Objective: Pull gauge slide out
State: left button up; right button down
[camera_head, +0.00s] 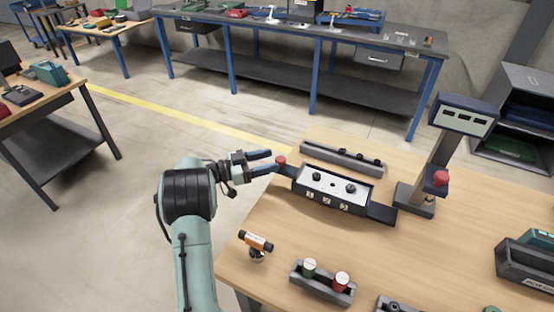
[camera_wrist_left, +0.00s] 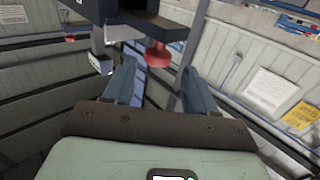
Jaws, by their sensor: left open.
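The gauge (camera_head: 331,189) is a dark box with a light top plate and black knobs, sitting on the wooden table. Its slide (camera_head: 288,171) sticks out at the left end and carries a red knob (camera_head: 281,160). My left gripper (camera_head: 272,160) is open at the table's left edge, with its fingertips close to the red knob. In the left wrist view the red knob (camera_wrist_left: 158,55) shows between the two spread fingers, near their tips, with gaps on both sides. I cannot tell how deep it sits between them. My right gripper is not in view.
A grey rail (camera_head: 342,156) lies behind the gauge. A display post (camera_head: 437,150) with a red button stands to the right. An orange-labelled cylinder (camera_head: 257,241) and a tray (camera_head: 322,285) with green and red capped pieces are in front. Bare tabletop lies between.

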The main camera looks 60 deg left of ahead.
pick_arm(q)
jog(key=v, duration=0.9)
jog(key=shift+s+b, duration=0.2)
jog(key=shift+b, duration=0.2)
jog(key=shift+r, duration=0.1)
